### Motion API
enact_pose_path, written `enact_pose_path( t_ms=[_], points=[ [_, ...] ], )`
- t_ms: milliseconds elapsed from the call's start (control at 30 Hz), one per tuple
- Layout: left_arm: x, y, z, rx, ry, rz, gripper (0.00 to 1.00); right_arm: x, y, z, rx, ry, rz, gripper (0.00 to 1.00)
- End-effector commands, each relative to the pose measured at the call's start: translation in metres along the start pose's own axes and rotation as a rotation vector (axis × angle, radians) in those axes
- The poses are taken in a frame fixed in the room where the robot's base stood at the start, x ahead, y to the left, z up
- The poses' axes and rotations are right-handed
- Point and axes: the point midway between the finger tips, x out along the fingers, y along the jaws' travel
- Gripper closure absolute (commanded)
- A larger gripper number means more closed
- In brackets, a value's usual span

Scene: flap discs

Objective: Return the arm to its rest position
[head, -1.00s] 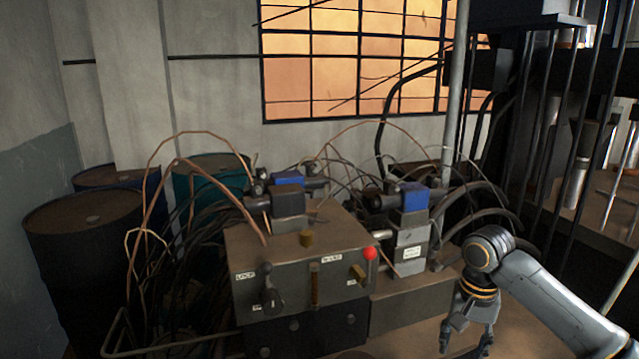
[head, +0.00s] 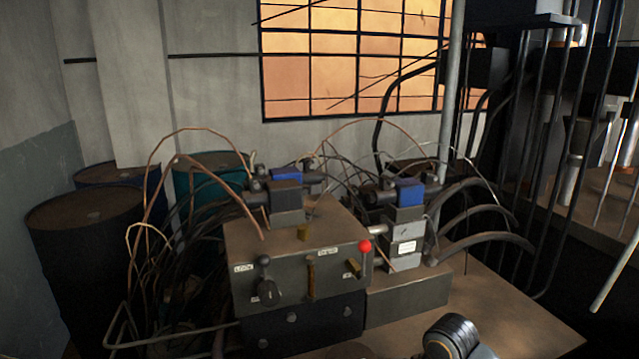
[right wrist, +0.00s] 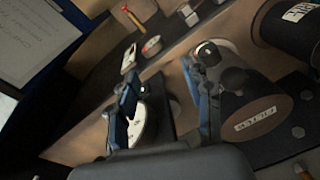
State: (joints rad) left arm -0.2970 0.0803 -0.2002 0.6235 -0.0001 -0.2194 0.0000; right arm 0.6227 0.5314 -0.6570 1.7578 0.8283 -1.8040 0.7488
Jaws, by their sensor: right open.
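My right arm (head: 452,338) shows only as a rounded dark and grey joint at the bottom edge of the head view. Its gripper is out of that view. In the right wrist view, the right gripper (right wrist: 166,90) is open, its two fingers apart with nothing held between them. A whitish round piece (right wrist: 150,125) is partly hidden behind the left finger. My left arm and gripper are not in view.
A grey control box (head: 290,265) with levers and a red knob (head: 364,246) stands on the table (head: 510,310), with cables and hoses around it. Dark drums (head: 85,250) stand at the left. A paper sheet (right wrist: 38,35) lies at upper left in the wrist view.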

Motion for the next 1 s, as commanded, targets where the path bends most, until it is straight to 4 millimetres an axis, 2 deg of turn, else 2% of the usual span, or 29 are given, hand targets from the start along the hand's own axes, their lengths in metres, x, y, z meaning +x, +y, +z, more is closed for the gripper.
enact_pose_path(
  t_ms=[33,100,200,300,500,1000],
  points=[
    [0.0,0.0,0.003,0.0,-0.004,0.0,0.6,0.015,-0.013,0.019,-0.045,0.001,-0.028,0.5],
    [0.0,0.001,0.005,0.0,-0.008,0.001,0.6,0.031,-0.026,0.042,-0.107,0.028,-0.064,0.5],
    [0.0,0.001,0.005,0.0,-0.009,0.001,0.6,0.048,-0.04,0.076,-0.175,0.076,-0.109,0.5],
    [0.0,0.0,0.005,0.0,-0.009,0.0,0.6,0.057,-0.044,0.11,-0.214,0.128,-0.132,0.5],
    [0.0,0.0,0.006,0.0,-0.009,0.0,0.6,0.06,-0.027,0.16,-0.23,0.203,-0.101,0.5],
    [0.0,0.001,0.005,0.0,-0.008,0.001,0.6,0.044,0.034,0.235,-0.217,0.232,0.07,0.5]
  ],
)
